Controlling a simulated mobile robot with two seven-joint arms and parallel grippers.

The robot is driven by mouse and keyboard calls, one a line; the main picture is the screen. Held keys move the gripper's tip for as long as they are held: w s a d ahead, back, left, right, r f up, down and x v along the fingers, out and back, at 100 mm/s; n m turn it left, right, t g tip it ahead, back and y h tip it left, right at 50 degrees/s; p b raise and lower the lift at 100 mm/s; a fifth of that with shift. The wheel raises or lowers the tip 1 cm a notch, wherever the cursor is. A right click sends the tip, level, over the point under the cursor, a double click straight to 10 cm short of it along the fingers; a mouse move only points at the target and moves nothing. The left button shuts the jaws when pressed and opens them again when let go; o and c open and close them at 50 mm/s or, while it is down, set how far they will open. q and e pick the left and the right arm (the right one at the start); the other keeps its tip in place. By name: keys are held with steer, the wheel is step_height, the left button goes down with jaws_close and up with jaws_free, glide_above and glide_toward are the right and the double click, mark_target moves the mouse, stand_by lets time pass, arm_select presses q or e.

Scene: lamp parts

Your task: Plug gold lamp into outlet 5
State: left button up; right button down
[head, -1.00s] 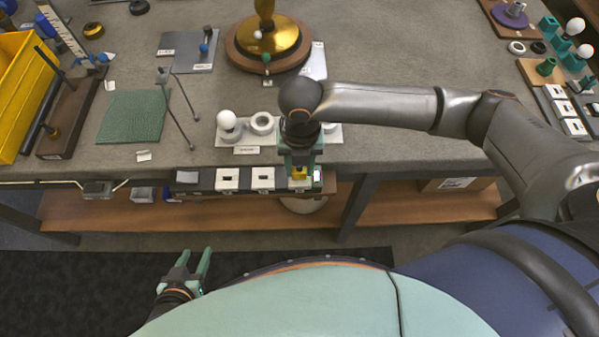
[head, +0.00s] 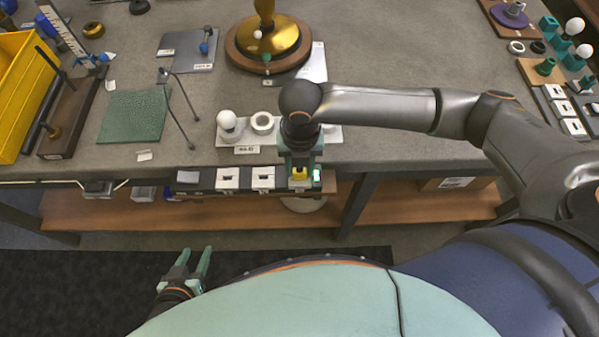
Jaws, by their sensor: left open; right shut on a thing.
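The gold lamp base (head: 285,38) stands on a round wooden disc at the back of the table. My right gripper (head: 299,172) points down at the table's front edge and is shut on a yellow plug (head: 298,174). The plug is at the right end of the dark outlet strip (head: 244,180), over an outlet there. I cannot tell how deep the plug sits, as the gripper hides part of it. A small green-white light (head: 316,175) shows just right of the plug. My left gripper (head: 193,257) is open and empty, low in front of the table.
A white tray with a bulb (head: 227,120) and a ring (head: 262,122) lies just behind the strip. A green mat (head: 133,116), a thin rod stand and a yellow bin (head: 25,85) are at left. Small white-topped blocks (head: 567,107) are at right. The table's middle right is clear.

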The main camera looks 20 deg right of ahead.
steer(key=shift+c, duration=2.1)
jaws_free()
